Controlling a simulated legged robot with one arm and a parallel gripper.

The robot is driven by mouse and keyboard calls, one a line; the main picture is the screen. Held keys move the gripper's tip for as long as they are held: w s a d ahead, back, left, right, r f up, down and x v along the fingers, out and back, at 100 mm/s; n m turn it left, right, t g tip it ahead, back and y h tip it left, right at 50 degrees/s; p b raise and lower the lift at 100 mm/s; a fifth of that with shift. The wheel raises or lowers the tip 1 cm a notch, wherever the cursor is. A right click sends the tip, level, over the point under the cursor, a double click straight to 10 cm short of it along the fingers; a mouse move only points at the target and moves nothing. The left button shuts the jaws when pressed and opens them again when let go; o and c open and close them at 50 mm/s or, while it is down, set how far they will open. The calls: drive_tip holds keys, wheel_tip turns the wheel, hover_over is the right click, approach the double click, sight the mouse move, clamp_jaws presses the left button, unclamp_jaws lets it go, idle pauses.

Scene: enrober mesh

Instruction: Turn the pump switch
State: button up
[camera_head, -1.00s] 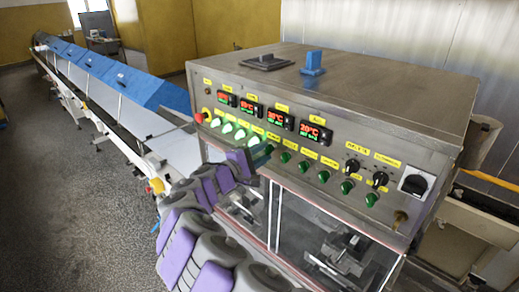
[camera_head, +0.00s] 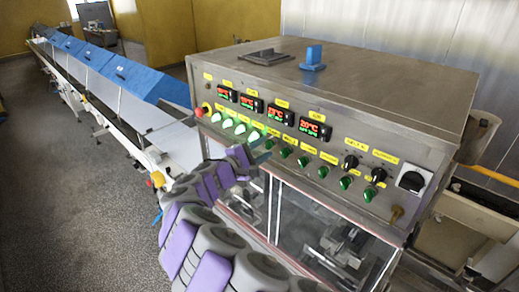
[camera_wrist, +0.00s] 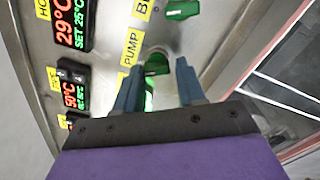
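The pump switch is a green rotary knob (camera_wrist: 157,64) beside a yellow PUMP label (camera_wrist: 131,47) in the wrist view. My gripper (camera_wrist: 159,70) is open, with its two blue-grey fingers on either side of the knob. The fingertips are close to the panel; I cannot tell whether they touch the knob. A lit white-green strip shows between the fingers. In the head view my gripper (camera_head: 266,149) is at the row of switches on the front of the steel control box (camera_head: 390,90), and it partly hides the switch there.
Another green knob (camera_wrist: 182,10) is close by in the wrist view. Lit switches (camera_head: 240,129), a red button (camera_head: 199,112), black knobs (camera_head: 350,162) and red-green displays (camera_head: 314,128) fill the panel. Clear-doored compartments (camera_head: 330,235) are below. A blue-covered conveyor (camera_head: 135,82) runs along the left.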

drive_tip(key=o, duration=0.4)
drive_tip(key=shift+w, duration=0.15)
drive_tip(key=shift+c, duration=0.2)
drive_tip(key=shift+r, duration=0.1)
drive_tip(key=b+v, duration=0.3)
drive_tip(key=v, duration=1.4)
drive_tip(key=shift+a, duration=0.2)
